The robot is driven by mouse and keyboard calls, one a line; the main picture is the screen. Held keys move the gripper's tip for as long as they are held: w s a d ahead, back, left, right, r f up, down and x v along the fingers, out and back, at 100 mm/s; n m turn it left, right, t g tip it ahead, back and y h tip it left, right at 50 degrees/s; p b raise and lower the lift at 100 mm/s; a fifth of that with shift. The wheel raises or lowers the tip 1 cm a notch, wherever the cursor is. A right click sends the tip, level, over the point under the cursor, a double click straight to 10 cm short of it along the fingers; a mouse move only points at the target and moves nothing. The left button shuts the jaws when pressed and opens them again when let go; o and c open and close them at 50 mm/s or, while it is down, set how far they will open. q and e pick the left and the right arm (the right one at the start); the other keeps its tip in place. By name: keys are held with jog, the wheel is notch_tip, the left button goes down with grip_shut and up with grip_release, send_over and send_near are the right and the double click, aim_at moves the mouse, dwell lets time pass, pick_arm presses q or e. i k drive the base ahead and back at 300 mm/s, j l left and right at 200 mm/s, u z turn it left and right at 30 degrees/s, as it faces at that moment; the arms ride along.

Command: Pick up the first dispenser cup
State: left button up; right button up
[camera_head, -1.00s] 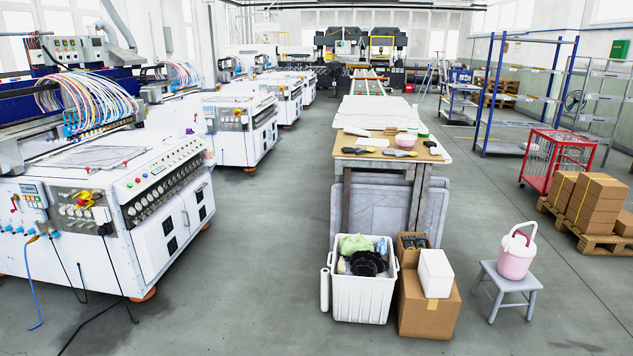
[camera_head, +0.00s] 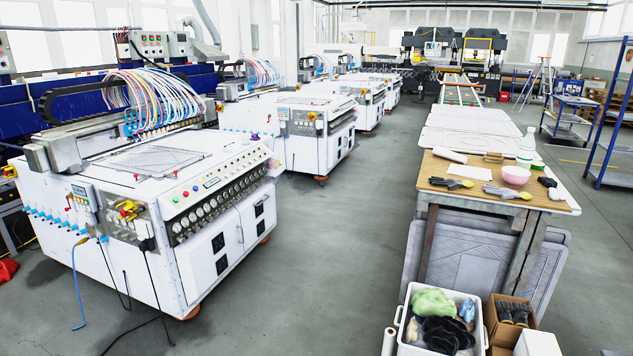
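I cannot make out a dispenser cup with certainty. A small purple object (camera_head: 254,136) stands on the far right corner of the nearest white machine (camera_head: 245,220); it is too small to identify. This machine carries a gantry (camera_head: 62,150) with a bundle of coloured hoses (camera_head: 160,95) running to its nozzle block (camera_head: 135,124). Neither of my grippers is in view.
More white machines (camera_head: 310,125) stand in a row behind. A white bin (camera_head: 408,306) and cardboard boxes (camera_head: 503,338) stand before the workbench. A blue cable (camera_head: 77,290) and black cables hang to the floor at front left. The grey aisle (camera_head: 330,240) between is clear.

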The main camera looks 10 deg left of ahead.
aim_at(245, 138)
jog(key=i+j+u, duration=0.1)
jog(key=i+u, duration=0.25)
jog(key=i, duration=0.25)
jog(key=i+l+u, duration=0.1)
jog(key=i+u, duration=0.3)
jog(key=i, duration=0.2)
jog(key=i+j, duration=0.1)
jog(key=i, duration=1.3)
jog(key=i+l+z, duration=0.1)
jog(key=i+z, duration=0.25)
jog(key=i, duration=0.25)
jog(key=i+j+z, duration=0.1)
jog(key=i+z, duration=0.25)
jog(key=i, duration=0.25)
jog(key=i+l+u, duration=0.25)
jog(key=i, duration=0.25)
jog(key=i+l+u, duration=0.25)
jog(key=i, duration=0.25)
jog(key=i+l+u, duration=0.15)
jog(key=u, duration=0.25)
jog(key=i+l+u, duration=0.2)
jog(key=u, duration=0.2)
jog(key=i+l+u, duration=0.15)
jog(key=l+u, duration=0.25)
jog(key=i+l+u, duration=0.1)
jog(key=u, duration=0.3)
jog(key=l+u, duration=0.45)
